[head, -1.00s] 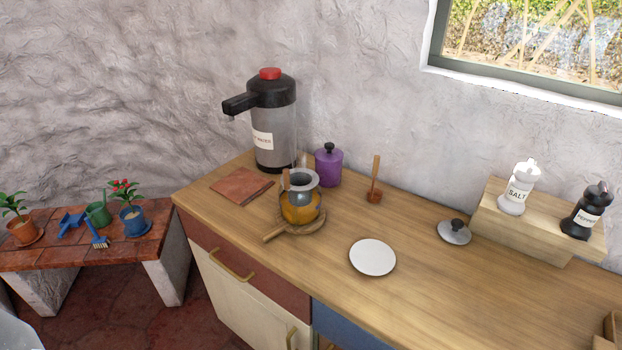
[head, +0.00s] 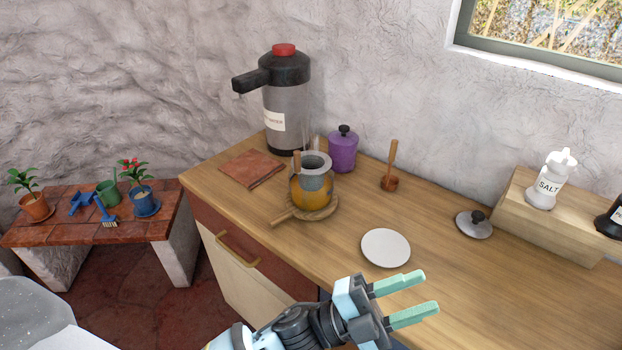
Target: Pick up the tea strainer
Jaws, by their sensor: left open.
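The tea strainer (head: 317,166), a grey cup-shaped mesh with a wide rim, sits in the top of an amber teapot (head: 311,195). A short wooden handle stands up at its left, and steam rises above it. The teapot rests on a round wooden trivet (head: 283,218) with a handle towards the front left. My left gripper (head: 412,298) is open and empty, its two green fingers pointing right, over the front of the counter. It is in front of and to the right of the teapot, well apart from it. My right gripper is not in view.
A white plate (head: 386,248) lies between gripper and wall. Behind the teapot stand a hot-water dispenser (head: 287,103) and a purple jar (head: 342,152). A wooden dipper (head: 390,175), a grey lid (head: 474,224) and a salt shaker (head: 550,180) on a wooden riser are to the right.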

